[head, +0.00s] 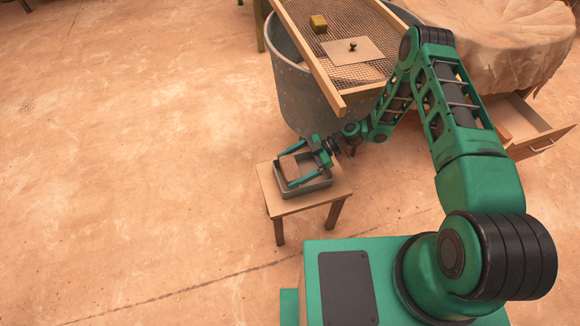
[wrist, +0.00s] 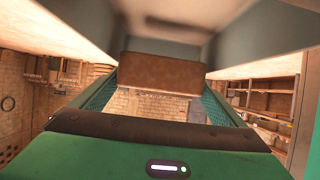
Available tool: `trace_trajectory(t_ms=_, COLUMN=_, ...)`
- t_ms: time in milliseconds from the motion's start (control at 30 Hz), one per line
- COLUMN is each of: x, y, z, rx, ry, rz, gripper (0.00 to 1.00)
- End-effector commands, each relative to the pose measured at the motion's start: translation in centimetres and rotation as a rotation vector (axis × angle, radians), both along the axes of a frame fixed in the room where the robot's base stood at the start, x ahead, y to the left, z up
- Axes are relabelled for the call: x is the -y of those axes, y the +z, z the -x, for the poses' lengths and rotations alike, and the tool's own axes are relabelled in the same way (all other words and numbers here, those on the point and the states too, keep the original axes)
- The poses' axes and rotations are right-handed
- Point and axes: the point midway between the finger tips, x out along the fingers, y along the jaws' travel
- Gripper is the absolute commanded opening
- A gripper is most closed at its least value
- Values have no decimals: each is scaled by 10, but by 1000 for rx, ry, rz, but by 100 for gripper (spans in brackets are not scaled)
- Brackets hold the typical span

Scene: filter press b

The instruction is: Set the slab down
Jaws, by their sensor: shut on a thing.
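A reddish-brown slab (head: 289,167) is held between the two fingers of my gripper (head: 292,169). In the wrist view the slab (wrist: 165,72) spans the gap between the fingertips (wrist: 160,88). A grey-green tray (head: 318,187) stands on a small wooden stool (head: 333,192). In the head view the slab lies within the tray's outline, towards its left side. In the wrist view the tray's grey walls (wrist: 245,35) show around the slab. Whether the slab touches the tray floor is hidden.
A large grey tub (head: 290,90) stands behind the stool, with a wood-framed mesh screen (head: 350,75) across it. On the screen lie a yellow block (head: 318,24) and a knobbed board (head: 353,50). An open drawer (head: 545,140) is at right. The floor at left is clear.

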Motion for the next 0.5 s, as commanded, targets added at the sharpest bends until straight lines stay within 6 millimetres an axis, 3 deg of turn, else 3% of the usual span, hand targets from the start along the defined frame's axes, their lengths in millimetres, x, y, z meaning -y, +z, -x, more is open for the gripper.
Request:
trace_trajectory(t_ms=133, x=-1, y=0, z=0, rx=1, ry=1, rz=-2, gripper=52)
trace_trajectory(t_ms=167, x=0, y=-1, z=0, rx=1, ry=0, rz=0, gripper=100)
trace_trajectory(t_ms=500, x=0, y=4, z=0, rx=1, ry=0, rz=0, gripper=100)
